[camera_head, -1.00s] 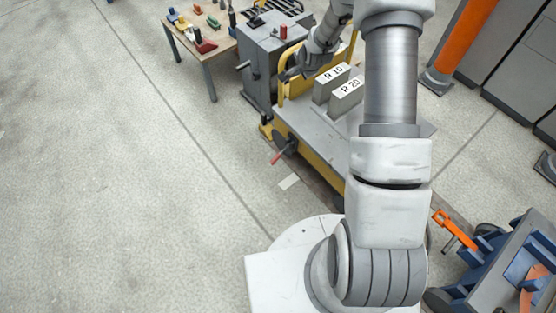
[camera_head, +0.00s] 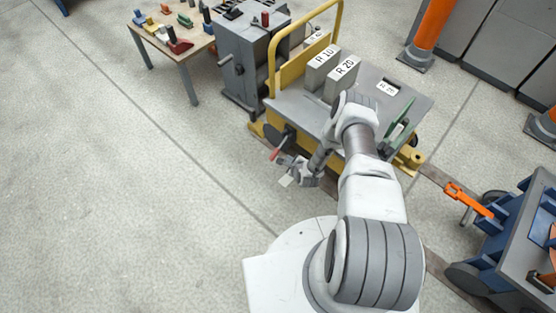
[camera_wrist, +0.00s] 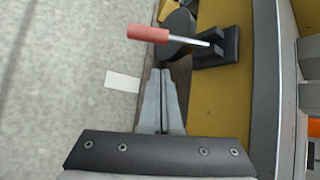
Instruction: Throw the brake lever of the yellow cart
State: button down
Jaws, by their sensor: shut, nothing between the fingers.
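The yellow cart (camera_head: 388,83) has a grey top and a yellow push handle and stands beyond my arm. Its brake lever (camera_head: 274,154) has a red grip and sits low on the cart's near left side. In the wrist view the brake lever (camera_wrist: 148,33) points left from a dark bracket on the yellow side panel (camera_wrist: 222,90). My gripper (camera_head: 287,163) is low beside the cart, close to the lever. In the wrist view my gripper (camera_wrist: 163,75) is shut and empty, its tips a little short of the lever, with a visible gap.
Grey blocks marked R 10 (camera_head: 323,66) and R 20 (camera_head: 341,80) stand on the cart. A grey machine (camera_head: 240,70) and a table with small coloured parts (camera_head: 178,68) are behind left. A blue cart with an orange lever (camera_head: 470,200) is at right. The floor at left is clear.

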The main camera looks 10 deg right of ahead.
aim_at(278, 149)
jog(key=w+a+f+m+b, duration=0.1)
jog(key=w+a+f+b, duration=0.2)
jog(key=w+f+b, duration=0.2)
jog(key=shift+f, duration=0.35)
dwell(0.7)
jog(key=shift+a+r, duration=0.15)
jog(key=shift+r, duration=0.05)
dwell(0.4)
jog(key=shift+a, duration=0.1)
